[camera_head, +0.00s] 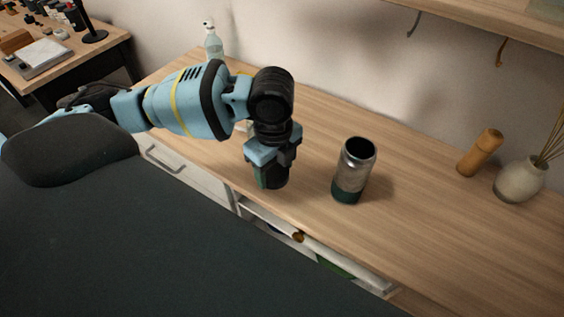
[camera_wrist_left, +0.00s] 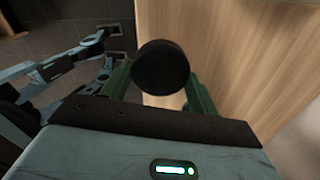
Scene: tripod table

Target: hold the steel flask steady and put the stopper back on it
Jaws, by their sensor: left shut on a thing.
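The steel flask (camera_head: 352,172) stands upright on the wooden table, with a dark open mouth and a dark green base. My left gripper (camera_head: 270,170) points down over the table to the left of the flask, apart from it. It is shut on a dark round piece, which looks like the stopper (camera_head: 274,179). In the left wrist view the stopper (camera_wrist_left: 161,67) shows as a black disc between the two green fingers of the left gripper (camera_wrist_left: 160,84). The stopper's lower part is hidden there. My right gripper is in neither view.
A clear bottle (camera_head: 213,45) stands at the back left, partly behind my arm. A shelf with hooks (camera_head: 500,50) hangs above. Tabletop between flask and mill is clear.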

